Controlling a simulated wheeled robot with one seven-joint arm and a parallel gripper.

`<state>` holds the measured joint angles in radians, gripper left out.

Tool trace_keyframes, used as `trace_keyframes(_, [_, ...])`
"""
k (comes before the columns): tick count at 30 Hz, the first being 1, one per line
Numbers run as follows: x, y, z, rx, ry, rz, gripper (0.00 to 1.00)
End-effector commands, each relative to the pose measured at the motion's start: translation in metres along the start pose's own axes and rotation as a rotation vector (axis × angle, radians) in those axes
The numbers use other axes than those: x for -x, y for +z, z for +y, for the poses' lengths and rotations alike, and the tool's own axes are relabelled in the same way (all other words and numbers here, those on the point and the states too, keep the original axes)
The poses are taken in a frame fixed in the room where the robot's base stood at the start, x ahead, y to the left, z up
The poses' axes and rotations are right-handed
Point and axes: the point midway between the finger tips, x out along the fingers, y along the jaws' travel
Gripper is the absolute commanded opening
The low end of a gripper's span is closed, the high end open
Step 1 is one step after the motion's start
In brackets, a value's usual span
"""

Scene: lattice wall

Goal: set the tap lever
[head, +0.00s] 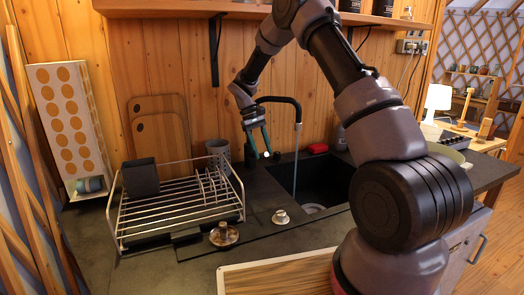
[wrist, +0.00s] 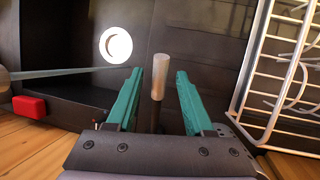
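The tap has a black arched spout (head: 280,100) over the dark sink (head: 325,180), with a thin grey-blue stream or hose hanging down from it. My gripper (wrist: 159,85) is open, with one finger on each side of the lever and a visible gap on both sides. In the head view, my gripper (head: 262,154) is behind the sink's left edge, beside the spout. The lever's lower part is hidden by the gripper body.
A wire dish rack (head: 180,205) with a dark box stands left of the sink; it also shows in the wrist view (wrist: 262,75). A grey cup (head: 218,151) stands behind it. A red item (head: 317,148) lies behind the sink. Metal pieces (head: 224,234) sit on the front counter.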

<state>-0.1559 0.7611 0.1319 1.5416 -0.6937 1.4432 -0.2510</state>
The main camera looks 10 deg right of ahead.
Motion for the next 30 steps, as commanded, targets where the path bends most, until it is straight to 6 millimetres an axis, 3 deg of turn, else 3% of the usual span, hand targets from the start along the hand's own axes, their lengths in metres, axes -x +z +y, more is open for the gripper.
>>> trace_keyframes(10, [0.011, 0.000, 0.000, 0.000, 0.001, 0.002, 0.52])
trace_keyframes(21, [0.082, -0.001, -0.001, -0.001, 0.000, 0.003, 0.52])
trace_keyframes(30, [0.108, 0.000, -0.001, -0.001, 0.000, 0.000, 0.52])
